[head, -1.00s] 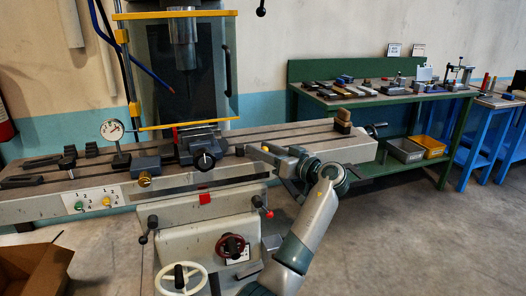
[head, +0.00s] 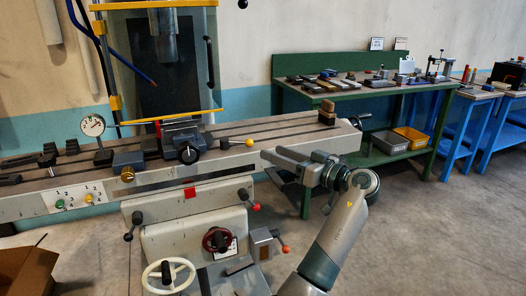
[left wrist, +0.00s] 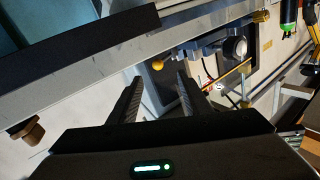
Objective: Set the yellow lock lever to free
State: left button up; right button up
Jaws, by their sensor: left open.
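The yellow lock lever (head: 250,142) is a thin rod with a yellow ball knob on the front of the machine table. In the head view the rod points right and slightly up. My left gripper (head: 267,155) is open and empty, just right of and below the knob, apart from it. In the left wrist view the yellow knob (left wrist: 158,65) shows just beyond the open fingertips (left wrist: 158,80), in line with the gap between them. No free or locked marking is readable beside the lever. My right gripper is not in view.
The long machine table (head: 280,132) runs above and behind my gripper. Levers with red knobs (head: 243,194) and a white handwheel (head: 168,276) are below. A green bench (head: 345,105) with tools stands behind at right. Floor at right is open.

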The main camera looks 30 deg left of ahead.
pick_arm(q)
jog(key=v, duration=0.6)
